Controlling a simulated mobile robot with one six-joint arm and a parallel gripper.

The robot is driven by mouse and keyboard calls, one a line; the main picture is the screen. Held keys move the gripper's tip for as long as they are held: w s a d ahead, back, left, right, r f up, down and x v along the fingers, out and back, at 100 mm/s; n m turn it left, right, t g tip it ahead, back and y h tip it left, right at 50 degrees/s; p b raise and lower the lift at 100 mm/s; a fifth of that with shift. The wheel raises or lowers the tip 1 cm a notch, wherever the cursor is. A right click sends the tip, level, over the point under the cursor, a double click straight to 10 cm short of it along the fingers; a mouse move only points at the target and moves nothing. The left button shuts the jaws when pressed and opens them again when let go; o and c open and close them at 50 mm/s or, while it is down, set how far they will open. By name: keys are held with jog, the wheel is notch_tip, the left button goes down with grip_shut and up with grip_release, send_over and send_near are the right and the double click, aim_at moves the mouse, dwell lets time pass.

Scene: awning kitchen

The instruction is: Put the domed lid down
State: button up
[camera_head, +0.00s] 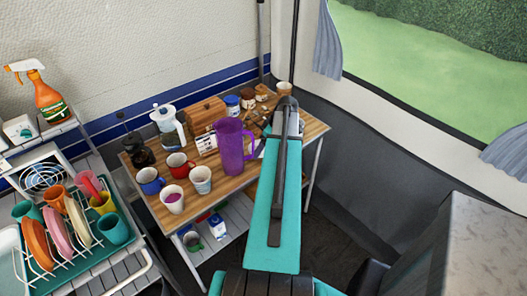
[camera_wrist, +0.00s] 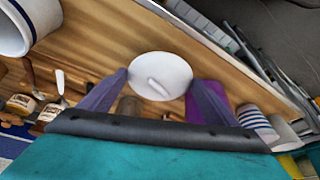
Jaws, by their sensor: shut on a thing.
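The domed lid (camera_wrist: 143,68) is a round white disc with a small pale handle on it, seen between my gripper's fingers in the wrist view. My gripper (camera_wrist: 160,80) is shut on the lid and holds it over the wooden table (camera_wrist: 98,40). Whether the lid touches the tabletop I cannot tell. In the head view my arm reaches over the table's right end. The lid does not show there, and the fingers are mostly hidden by the arm.
Small jars (camera_head: 247,98) and a pale cup (camera_head: 284,88) stand at the back. A dish rack (camera_head: 75,262) is at left. Some bare wood (camera_wrist: 98,40) shows near the lid.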

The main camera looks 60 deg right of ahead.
jog(key=shift+f+p, duration=0.5)
jog(key=shift+f, duration=1.3)
jog(key=shift+f, duration=0.15)
jog(key=o, duration=1)
jog(key=shift+r, duration=0.25)
jog(key=b+v, duration=0.3)
jog(key=v, duration=0.8)
jog(key=shift+s+r, duration=0.15)
jog(key=shift+r, duration=0.25)
